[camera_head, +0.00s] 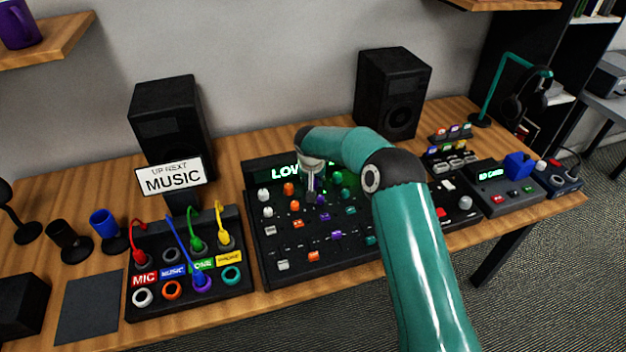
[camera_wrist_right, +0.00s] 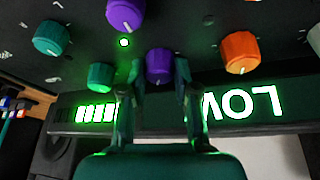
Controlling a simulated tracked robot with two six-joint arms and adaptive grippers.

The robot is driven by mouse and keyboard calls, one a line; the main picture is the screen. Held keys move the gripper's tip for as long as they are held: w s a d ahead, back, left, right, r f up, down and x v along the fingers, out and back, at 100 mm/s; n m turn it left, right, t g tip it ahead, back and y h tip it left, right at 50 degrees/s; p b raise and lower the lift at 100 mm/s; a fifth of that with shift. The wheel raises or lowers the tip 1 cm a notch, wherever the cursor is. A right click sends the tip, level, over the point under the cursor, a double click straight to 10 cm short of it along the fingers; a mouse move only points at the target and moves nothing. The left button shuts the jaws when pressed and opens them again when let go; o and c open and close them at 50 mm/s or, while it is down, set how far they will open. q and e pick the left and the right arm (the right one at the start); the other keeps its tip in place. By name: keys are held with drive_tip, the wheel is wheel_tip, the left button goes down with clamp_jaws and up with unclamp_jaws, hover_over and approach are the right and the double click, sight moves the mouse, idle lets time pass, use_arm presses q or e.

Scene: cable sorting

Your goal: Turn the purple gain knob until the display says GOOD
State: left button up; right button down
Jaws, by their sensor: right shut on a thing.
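The mixing desk (camera_head: 257,242) stands on the wooden table, with a display (camera_head: 285,171) along its back edge. The display reads LOW, partly covered by my arm; in the right wrist view the display (camera_wrist_right: 245,103) shows LOW upside down. My right gripper (camera_head: 311,194) is over the desk's back row of knobs. In the wrist view my right gripper (camera_wrist_right: 159,77) is shut around a purple knob (camera_wrist_right: 159,64), one finger on each side. That knob is hidden by the gripper in the head view. My left gripper is out of view.
An orange knob (camera_wrist_right: 240,52) and a green knob (camera_wrist_right: 100,76) flank the held knob; another purple knob (camera_wrist_right: 126,13) is nearby. A patch box (camera_head: 240,286) with coloured cables stands left. Two speakers (camera_head: 173,110) (camera_head: 392,88) stand behind. A MUSIC sign (camera_head: 170,178) is at the left.

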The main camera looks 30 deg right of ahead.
drive_tip(key=shift+n, duration=0.6)
drive_tip(key=c, duration=0.9)
unclamp_jaws()
drive_tip(key=shift+o, duration=0.2)
drive_tip(key=v, duration=1.2)
drive_tip(key=shift+s+d, duration=0.1)
drive_tip(key=shift+d, duration=0.1)
